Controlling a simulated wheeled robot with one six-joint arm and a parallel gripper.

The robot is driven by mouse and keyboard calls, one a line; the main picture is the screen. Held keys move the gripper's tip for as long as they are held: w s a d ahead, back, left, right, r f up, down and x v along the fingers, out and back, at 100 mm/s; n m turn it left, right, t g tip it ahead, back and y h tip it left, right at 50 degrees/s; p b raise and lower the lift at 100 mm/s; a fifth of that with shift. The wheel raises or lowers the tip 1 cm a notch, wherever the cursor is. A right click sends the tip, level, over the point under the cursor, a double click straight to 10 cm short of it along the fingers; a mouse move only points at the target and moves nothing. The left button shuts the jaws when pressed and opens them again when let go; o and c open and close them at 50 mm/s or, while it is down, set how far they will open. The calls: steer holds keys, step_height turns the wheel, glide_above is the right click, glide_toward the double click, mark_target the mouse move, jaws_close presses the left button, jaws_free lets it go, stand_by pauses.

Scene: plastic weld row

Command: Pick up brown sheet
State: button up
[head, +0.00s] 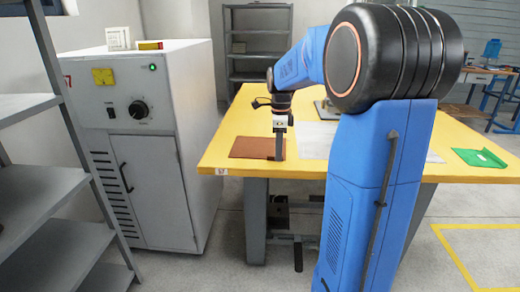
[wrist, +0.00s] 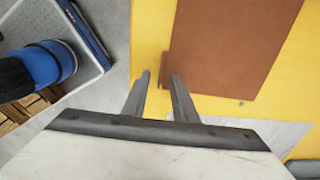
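The brown sheet (head: 250,147) lies flat near the left end of the yellow table. In the wrist view, the brown sheet (wrist: 232,45) fills the upper right, and a narrow darker strip (wrist: 165,72) stands along its left edge. My gripper (head: 279,158) points down at the sheet's right edge in the head view. In the wrist view, my gripper (wrist: 161,76) has its two fingertips apart, one over yellow table and one over the sheet, with the strip between them. A gap shows beside the left finger; contact with the right finger cannot be told.
The yellow table (head: 232,122) also bears a pale sheet (head: 316,140) and a green sheet (head: 480,157). A grey cabinet (head: 150,180) stands left of the table, with a grey shelf (head: 40,105) at the far left. Floor shows between cabinet and table.

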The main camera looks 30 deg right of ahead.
steer(key=shift+f, duration=0.6)
jaws_close()
